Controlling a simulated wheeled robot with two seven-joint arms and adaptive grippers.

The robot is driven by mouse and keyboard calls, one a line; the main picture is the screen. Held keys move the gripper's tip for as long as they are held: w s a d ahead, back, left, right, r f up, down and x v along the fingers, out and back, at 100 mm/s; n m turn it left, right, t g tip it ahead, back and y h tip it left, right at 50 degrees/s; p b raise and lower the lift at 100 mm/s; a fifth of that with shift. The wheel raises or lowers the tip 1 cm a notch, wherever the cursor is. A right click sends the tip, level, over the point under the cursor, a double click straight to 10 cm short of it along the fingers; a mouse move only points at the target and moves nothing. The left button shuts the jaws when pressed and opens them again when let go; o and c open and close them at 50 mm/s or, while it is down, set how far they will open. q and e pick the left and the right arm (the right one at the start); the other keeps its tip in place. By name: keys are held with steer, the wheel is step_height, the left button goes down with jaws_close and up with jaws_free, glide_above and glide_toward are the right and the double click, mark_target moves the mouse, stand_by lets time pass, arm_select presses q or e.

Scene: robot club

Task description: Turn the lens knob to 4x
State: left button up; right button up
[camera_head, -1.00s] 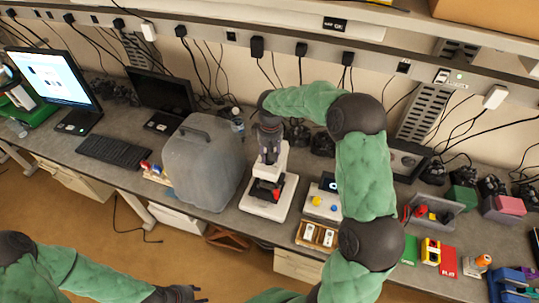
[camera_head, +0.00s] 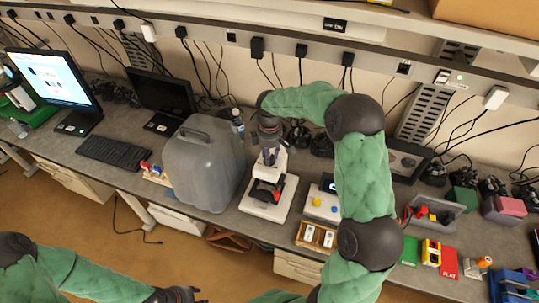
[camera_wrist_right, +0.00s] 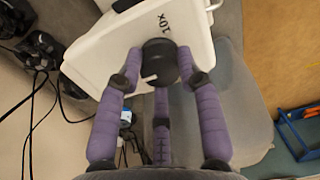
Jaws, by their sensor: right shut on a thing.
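The white microscope (camera_head: 274,208) stands on the bench in the middle of the head view, with a dark stage and a red part low on it. In the right wrist view its white head (camera_wrist_right: 110,50) carries a round black lens knob (camera_wrist_right: 159,60) with a short white pointer. A "10X" mark is printed on the white face above the knob. My right gripper (camera_head: 269,150) is at the microscope's upper part. Its purple fingers (camera_wrist_right: 158,75) are closed around the knob. My left gripper (camera_head: 185,295) is low at the bottom edge, away from the bench, its jaws unclear.
A grey translucent case (camera_head: 200,165) stands close left of the microscope, with a bottle (camera_head: 237,122) behind it. A control box (camera_head: 322,205) with coloured buttons and a wooden tray (camera_head: 300,238) are to the right. My right arm hides part of the bench there.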

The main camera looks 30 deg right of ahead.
steer(key=shift+a+f+n, duration=0.1)
steer(key=shift+f+n, duration=0.05)
steer(key=shift+n, duration=0.15)
steer(key=o, duration=1.1)
steer(key=shift+o, duration=0.2)
step_height(320, 180, up, 12)
steer(key=shift+w, duration=0.15)
